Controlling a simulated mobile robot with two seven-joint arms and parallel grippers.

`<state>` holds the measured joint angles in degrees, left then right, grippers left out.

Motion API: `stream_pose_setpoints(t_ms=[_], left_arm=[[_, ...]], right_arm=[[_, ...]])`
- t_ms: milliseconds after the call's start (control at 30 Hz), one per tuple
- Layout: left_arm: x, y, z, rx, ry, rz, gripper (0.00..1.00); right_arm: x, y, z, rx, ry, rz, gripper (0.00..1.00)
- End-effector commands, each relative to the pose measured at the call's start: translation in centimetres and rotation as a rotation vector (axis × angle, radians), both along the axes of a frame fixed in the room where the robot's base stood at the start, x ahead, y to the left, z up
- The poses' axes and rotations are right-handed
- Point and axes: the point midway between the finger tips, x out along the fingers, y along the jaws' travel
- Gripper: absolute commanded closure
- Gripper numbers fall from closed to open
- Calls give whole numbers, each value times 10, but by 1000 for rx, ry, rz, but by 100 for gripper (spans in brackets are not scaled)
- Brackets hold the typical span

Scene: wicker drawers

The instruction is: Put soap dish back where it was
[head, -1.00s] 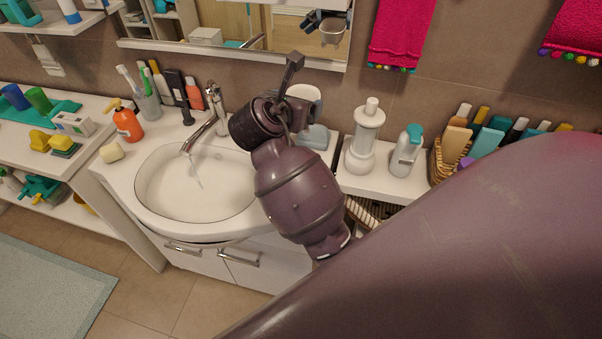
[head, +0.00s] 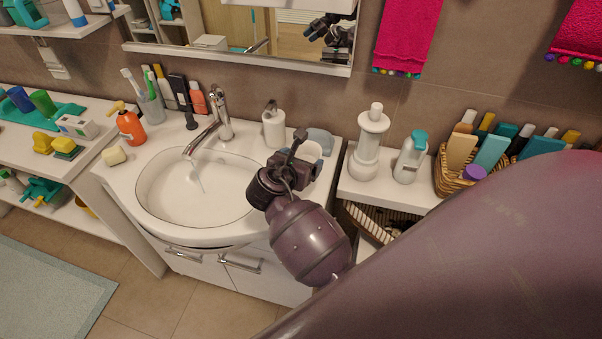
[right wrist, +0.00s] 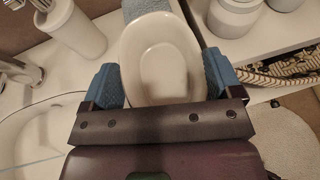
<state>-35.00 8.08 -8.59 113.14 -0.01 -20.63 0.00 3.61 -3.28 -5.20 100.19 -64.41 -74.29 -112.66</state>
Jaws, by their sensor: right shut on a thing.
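The soap dish is a white oval bowl (right wrist: 165,40), seen from above in the right wrist view. My right gripper (right wrist: 162,78) is shut on it, with a blue finger pad on each side. In the head view the right gripper (head: 297,163) is at the right end of the sink counter (head: 118,185), and the dish (head: 309,151) shows partly behind it. A grey-blue flat thing (head: 321,141) lies just behind the dish. I cannot tell whether the dish touches the counter. My left gripper is not in view.
A white dispenser (head: 274,126) stands left of the dish, near the wall. The basin (head: 190,190) and tap (head: 221,112) are further left. On the right shelf stand a white container (head: 368,150), a teal-capped bottle (head: 410,160) and a wicker basket (head: 450,180).

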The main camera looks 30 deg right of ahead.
Motion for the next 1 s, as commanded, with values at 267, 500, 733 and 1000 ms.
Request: stream_pose_setpoints(t_ms=[267,500,733,1000], left_arm=[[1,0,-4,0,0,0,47],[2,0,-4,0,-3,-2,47],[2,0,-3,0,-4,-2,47],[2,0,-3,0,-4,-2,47]], right_arm=[[0,0,-34,-1,4,1,45],[0,0,-43,-1,0,1,45],[0,0,-44,0,0,1,45],[0,0,-46,0,1,0,0]])
